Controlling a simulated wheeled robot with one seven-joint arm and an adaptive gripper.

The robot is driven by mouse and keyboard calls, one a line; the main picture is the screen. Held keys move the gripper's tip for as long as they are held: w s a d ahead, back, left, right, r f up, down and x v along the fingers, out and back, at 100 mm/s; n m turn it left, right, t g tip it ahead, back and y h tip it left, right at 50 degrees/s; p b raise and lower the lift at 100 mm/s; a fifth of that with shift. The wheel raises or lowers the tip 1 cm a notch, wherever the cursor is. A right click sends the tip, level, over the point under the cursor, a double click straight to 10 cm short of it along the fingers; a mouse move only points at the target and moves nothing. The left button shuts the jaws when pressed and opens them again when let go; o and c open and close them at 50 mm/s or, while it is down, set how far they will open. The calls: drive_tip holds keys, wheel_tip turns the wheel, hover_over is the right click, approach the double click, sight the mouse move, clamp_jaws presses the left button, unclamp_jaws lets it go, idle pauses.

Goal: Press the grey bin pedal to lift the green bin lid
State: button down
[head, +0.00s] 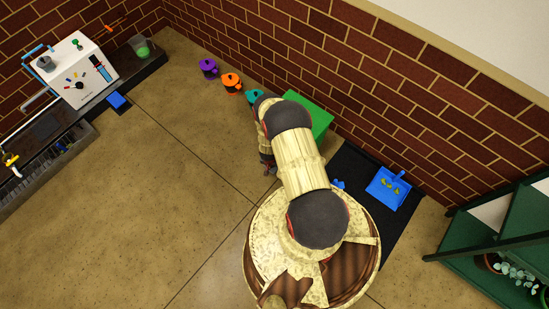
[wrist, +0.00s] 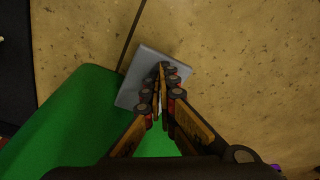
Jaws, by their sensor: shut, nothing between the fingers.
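The grey pedal (wrist: 133,88) is a flat plate that juts from the side of the green bin (wrist: 65,130) in the wrist view. My gripper (wrist: 163,72) is shut and empty, its fingertips over the pedal; whether they touch it I cannot tell. In the head view the green bin lid (head: 312,112) shows as a flat square by the brick wall, partly behind my arm. It looks down, but its edge is hidden. In the head view my gripper (head: 269,170) is a small dark shape low beside the bin, and the pedal is hidden there.
Purple (head: 208,68), orange (head: 231,82) and teal (head: 255,96) pots line the wall left of the bin. A black mat (head: 348,165) with a blue dustpan (head: 388,188) lies to the right. Green shelves (head: 490,238) stand far right. Open floor (head: 160,170) lies left.

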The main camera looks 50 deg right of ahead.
drive_tip(key=shift+f, duration=1.45)
drive_tip(key=shift+s, duration=0.1)
idle(0.4)
wheel_tip(320, 180, up, 9)
drive_tip(key=p, duration=0.6)
drive_tip(key=shift+r, duration=0.1)
idle(0.4)
